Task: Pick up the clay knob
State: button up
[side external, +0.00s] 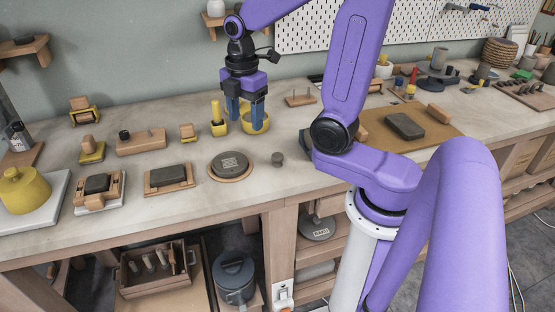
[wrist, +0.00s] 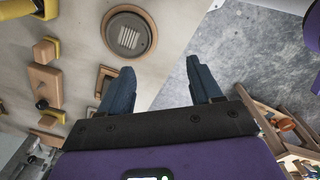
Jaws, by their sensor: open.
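My gripper (side external: 245,115) points down above the worktop, further back and left of the knob, in front of or over a yellow bowl (side external: 261,125). In the wrist view my gripper (wrist: 160,88) has its two dark blue fingers spread, with nothing between them. The fingers are apart from the knob.
The round wooden tray (side external: 216,174) holds a grey ribbed disc (side external: 230,162) and also shows in the wrist view (wrist: 147,58). A yellow upright piece (side external: 217,128) stands beside the bowl. Wooden blocks and holders fill the left side. Bare worktop lies around the knob.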

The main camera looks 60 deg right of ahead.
jog(key=d, duration=0.2)
jog(key=n, duration=0.2)
send_over(278, 155)
jog(key=f, duration=1.1)
jog(key=shift+w+a+f, duration=0.15)
jog(key=shift+a, duration=0.05)
jog(key=shift+d+f, duration=0.15)
jog(key=shift+f, duration=2.5)
jog(key=c, duration=1.1)
